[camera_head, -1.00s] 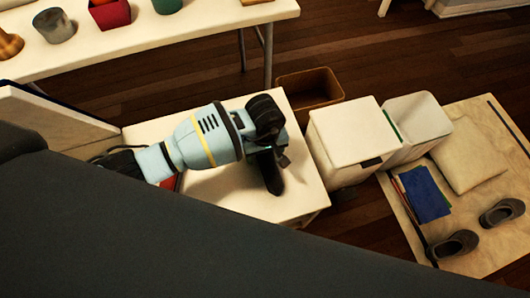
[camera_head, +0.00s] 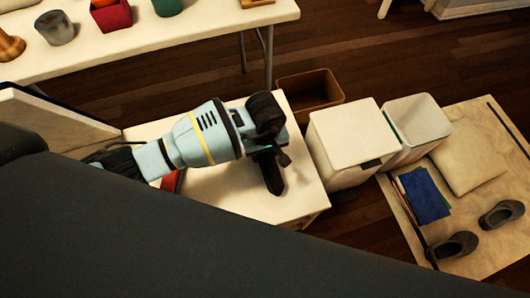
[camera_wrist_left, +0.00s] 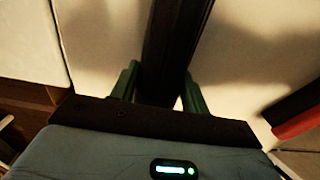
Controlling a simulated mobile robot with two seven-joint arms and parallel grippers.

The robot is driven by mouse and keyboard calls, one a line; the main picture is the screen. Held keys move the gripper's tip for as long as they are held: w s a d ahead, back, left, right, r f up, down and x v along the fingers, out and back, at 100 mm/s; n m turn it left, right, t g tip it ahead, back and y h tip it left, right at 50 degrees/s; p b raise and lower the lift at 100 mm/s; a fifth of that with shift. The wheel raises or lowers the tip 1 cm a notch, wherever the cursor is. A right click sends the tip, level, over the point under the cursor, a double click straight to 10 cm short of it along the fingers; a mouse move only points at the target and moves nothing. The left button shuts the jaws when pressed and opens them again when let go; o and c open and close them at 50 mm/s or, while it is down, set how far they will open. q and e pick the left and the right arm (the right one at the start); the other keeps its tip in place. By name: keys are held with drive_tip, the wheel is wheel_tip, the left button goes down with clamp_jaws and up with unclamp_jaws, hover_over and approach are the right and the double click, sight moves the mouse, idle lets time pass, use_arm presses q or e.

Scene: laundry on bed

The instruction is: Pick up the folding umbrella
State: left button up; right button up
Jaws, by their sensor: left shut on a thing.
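The folding umbrella (camera_head: 272,178) is a dark, narrow thing below my left gripper (camera_head: 268,147), over the white table. My left wrist blocks part of it in the head view. In the left wrist view, the dark umbrella (camera_wrist_left: 176,40) runs from the top edge down between the two green fingers of my left gripper (camera_wrist_left: 160,88). The fingers are shut on it. I cannot tell whether it touches the tabletop. My right gripper is not in view.
The white table (camera_head: 225,190) also bears a red thing (camera_head: 172,181), mostly hidden behind my arm. A white lidded bin (camera_head: 350,135), an open white bin (camera_head: 418,125) and a brown basket (camera_head: 310,90) stand to the right. Shoes (camera_head: 453,247) lie on a mat further right.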

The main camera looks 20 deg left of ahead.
use_arm(q)
wheel_tip(320, 180, up, 2)
drive_tip(key=shift+s+r, duration=0.15)
drive_tip(key=shift+r, duration=0.1)
drive_tip(key=s, duration=0.4)
drive_tip(key=s+d+p, duration=0.1)
drive_tip(key=s, duration=0.4)
drive_tip(key=s+d+r+p, duration=0.1)
drive_tip(key=s, duration=0.4)
drive_tip(key=shift+s+d, duration=0.1)
drive_tip(key=shift+s, duration=0.6)
drive_tip(key=shift+r, duration=0.1)
